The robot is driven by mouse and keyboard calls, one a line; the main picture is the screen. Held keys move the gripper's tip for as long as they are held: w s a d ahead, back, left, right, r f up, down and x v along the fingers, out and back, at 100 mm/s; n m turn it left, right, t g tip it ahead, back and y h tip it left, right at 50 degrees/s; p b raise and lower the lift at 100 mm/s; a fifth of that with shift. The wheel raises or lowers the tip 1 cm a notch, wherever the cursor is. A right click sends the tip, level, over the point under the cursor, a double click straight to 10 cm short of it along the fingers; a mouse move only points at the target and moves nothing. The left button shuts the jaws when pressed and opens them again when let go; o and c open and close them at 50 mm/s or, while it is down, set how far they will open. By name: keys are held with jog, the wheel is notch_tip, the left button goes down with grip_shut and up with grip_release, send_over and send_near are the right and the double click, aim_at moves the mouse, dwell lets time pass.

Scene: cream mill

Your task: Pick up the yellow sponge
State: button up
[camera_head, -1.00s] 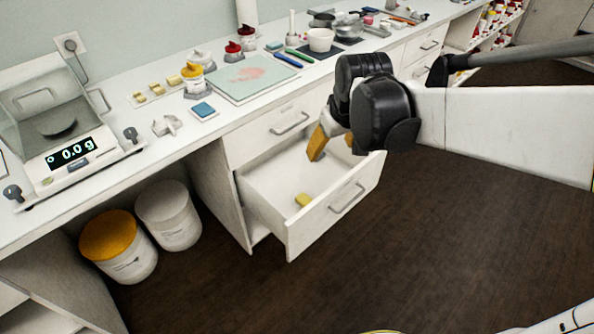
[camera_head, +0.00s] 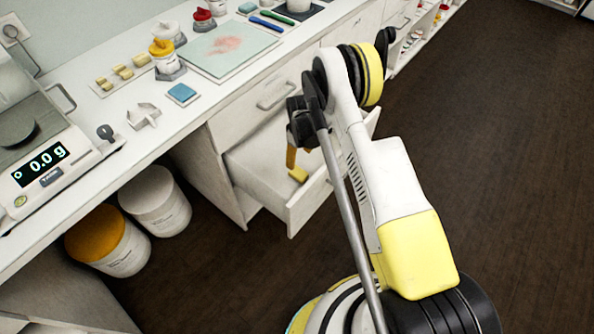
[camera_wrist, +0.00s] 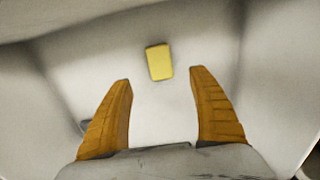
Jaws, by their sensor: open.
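The yellow sponge (camera_head: 298,175) is a small block lying on the floor of the open white drawer (camera_head: 252,178), near its front. In the wrist view the sponge (camera_wrist: 159,62) sits ahead of and between my two orange-brown fingers, apart from both. My gripper (camera_wrist: 161,85) is open and empty. In the head view one orange finger of my gripper (camera_head: 291,158) shows inside the drawer, just above and left of the sponge.
Above is the white counter with a blue sponge-like block (camera_head: 182,94), a scale (camera_head: 45,160) and a pale green board (camera_head: 228,46). Two tubs (camera_head: 157,203) stand on the floor left of the drawer.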

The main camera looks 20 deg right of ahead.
aim_at(299, 172)
notch_tip(299, 172, down, 6)
jog(key=shift+b, duration=1.05)
notch_tip(299, 172, down, 5)
jog(key=b, duration=0.3)
jog(key=shift+w+f, duration=0.15)
jog(key=shift+f, duration=0.05)
jog(key=shift+r, duration=0.1)
jog(key=c, duration=0.9)
